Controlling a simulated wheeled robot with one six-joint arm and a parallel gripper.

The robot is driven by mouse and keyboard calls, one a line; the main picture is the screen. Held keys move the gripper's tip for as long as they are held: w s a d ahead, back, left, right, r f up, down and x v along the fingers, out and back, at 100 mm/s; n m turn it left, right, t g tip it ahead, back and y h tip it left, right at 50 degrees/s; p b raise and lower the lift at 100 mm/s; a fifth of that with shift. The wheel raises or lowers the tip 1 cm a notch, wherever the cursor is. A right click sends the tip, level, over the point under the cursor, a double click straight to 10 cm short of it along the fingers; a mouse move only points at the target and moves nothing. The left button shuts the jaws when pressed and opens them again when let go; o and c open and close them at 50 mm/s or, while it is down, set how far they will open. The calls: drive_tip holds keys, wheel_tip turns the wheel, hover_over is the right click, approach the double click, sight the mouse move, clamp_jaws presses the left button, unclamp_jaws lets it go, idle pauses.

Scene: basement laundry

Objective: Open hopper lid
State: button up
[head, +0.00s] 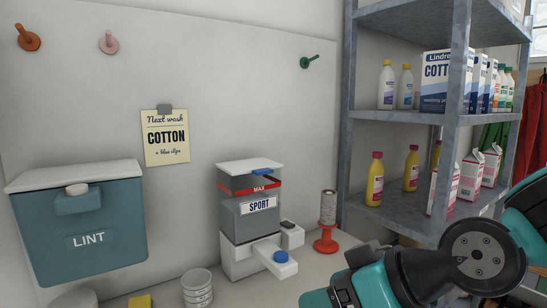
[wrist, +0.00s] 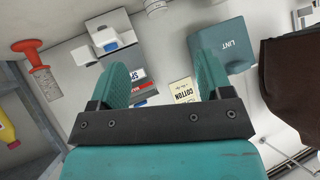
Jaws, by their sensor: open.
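The hopper (head: 250,210) is a grey see-through bin labelled SPORT with a red MAX band, on a white dispenser base (head: 238,262) with a blue button. Its white lid (head: 249,167), with a blue front tab (head: 263,172), lies across the top and looks shut. In the wrist view, turned over, the dispenser base (wrist: 108,38) shows beyond the left finger, which partly hides the hopper. My gripper (wrist: 163,75) is open and empty, its two teal fingers apart from everything. In the head view only arm parts show at lower right; the fingertips are not seen.
A teal LINT box (head: 80,235) hangs left of the hopper. A COTTON note (head: 165,137) is on the wall. A metal shelf (head: 400,117) with bottles and cartons is at right.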

drive_tip(key=w+a+r+t+y+p, duration=0.1)
drive_tip(key=w+r+t+p, duration=0.1)
drive_tip(key=w+r+t, duration=0.3)
drive_tip(key=m+t+p, duration=0.2)
drive_tip(key=t+p, duration=0.1)
drive_tip(key=t, duration=0.1)
approach(266, 172)
drive_tip(key=shift+p+x, duration=4.6)
drive_tip(key=shift+p, duration=1.05)
